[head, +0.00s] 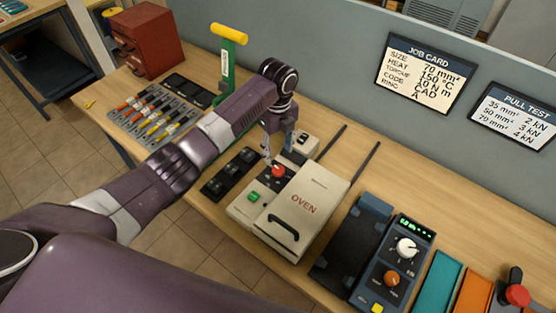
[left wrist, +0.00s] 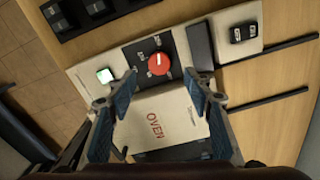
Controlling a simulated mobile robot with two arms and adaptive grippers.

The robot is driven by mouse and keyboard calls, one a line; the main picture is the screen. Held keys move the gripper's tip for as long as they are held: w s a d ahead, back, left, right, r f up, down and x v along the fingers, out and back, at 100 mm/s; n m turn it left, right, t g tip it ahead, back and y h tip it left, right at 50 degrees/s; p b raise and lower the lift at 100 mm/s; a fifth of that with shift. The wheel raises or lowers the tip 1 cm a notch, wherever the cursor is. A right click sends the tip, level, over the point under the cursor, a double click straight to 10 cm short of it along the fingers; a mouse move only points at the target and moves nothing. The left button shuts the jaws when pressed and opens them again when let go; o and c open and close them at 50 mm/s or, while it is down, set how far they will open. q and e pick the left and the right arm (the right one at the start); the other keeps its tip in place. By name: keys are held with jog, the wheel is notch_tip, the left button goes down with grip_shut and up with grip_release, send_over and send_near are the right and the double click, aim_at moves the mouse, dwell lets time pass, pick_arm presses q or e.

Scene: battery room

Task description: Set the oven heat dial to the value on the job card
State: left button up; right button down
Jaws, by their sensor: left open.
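The oven (head: 318,190) is a cream box on the bench with a lid marked OVEN and a dark handle. Its round red heat dial (head: 278,171) sits on a black panel; in the left wrist view the dial (left wrist: 158,64) has several small white labels around it, too blurred to read surely. The job card (head: 427,73) on the back wall reads HEAT 150 °C. My left gripper (head: 271,154) is above the dial, pointing down. In the left wrist view its open fingers (left wrist: 161,86) are spread either side of the dial, with nothing between them. My right gripper is out of view.
A lit green button (left wrist: 105,75) is beside the dial panel. A blue-grey device with dials (head: 393,258) stands right of the oven. Left are a black tray (head: 229,173), a green tool with yellow handle (head: 228,70) and a red cabinet (head: 146,40).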

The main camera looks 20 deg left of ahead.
pick_arm(q)
jog(key=shift+r, duration=2.1)
